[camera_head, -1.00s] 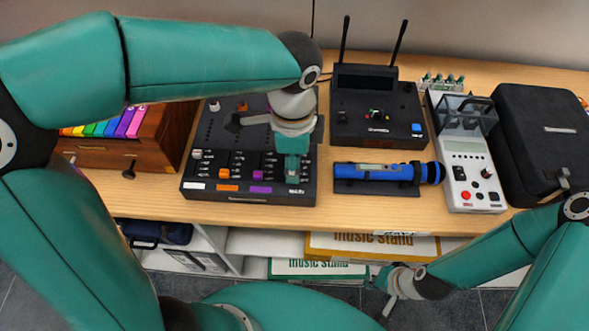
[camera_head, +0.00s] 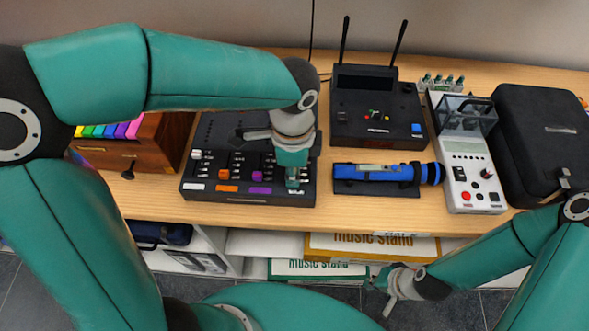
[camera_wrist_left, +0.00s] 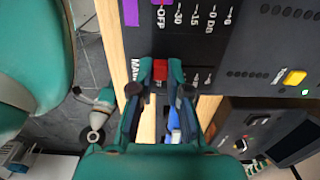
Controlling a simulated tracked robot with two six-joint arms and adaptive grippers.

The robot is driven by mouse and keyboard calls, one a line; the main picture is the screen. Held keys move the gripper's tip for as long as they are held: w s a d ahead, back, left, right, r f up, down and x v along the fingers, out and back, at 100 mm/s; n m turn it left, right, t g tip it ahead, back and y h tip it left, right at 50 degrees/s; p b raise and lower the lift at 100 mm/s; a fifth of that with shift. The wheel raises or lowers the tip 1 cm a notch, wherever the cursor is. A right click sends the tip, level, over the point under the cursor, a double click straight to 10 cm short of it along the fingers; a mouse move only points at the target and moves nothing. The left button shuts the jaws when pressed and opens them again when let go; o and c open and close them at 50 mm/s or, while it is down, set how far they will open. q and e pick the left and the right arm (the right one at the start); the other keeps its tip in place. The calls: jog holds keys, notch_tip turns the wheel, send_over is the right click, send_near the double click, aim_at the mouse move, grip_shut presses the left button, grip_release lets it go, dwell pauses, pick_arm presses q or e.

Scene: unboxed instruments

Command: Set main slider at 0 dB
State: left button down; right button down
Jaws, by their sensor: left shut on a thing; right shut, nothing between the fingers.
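The black mixer (camera_head: 222,135) stands on the wooden table at left centre, with white, orange and purple slider columns. Its main slider has a red knob (camera_wrist_left: 160,71), seen in the left wrist view. The printed scale beside it reads OFF, -30, -15, 0 DB (camera_wrist_left: 212,20) and +6. The red knob appears roughly level with the OFF mark. My left gripper (camera_head: 293,182) is shut on the red knob, its fingers on either side of it in the left wrist view (camera_wrist_left: 160,90). The gripper hides the knob in the head view. My right gripper (camera_head: 374,281) is shut and empty, below the table's front edge.
A wooden xylophone box (camera_head: 125,155) stands left of the mixer. A black receiver with two antennas (camera_head: 375,105), a blue microphone (camera_head: 375,172), a white meter (camera_head: 465,160) and a black case (camera_head: 543,135) stand to the right. Shelves with boxes are below.

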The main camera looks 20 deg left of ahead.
pick_arm(q)
jog(key=w, duration=0.2)
jog(key=w+a+p, duration=0.1)
jog(key=w, duration=0.1)
jog(key=shift+w+a, duration=0.1)
jog(key=shift+w, duration=0.15)
jog(key=c, duration=1.1)
grip_release()
jog(key=shift+s, duration=0.1)
jog(key=shift+r, duration=0.1)
notch_tip(320, 180, up, 12)
jog(key=shift+f, duration=0.1)
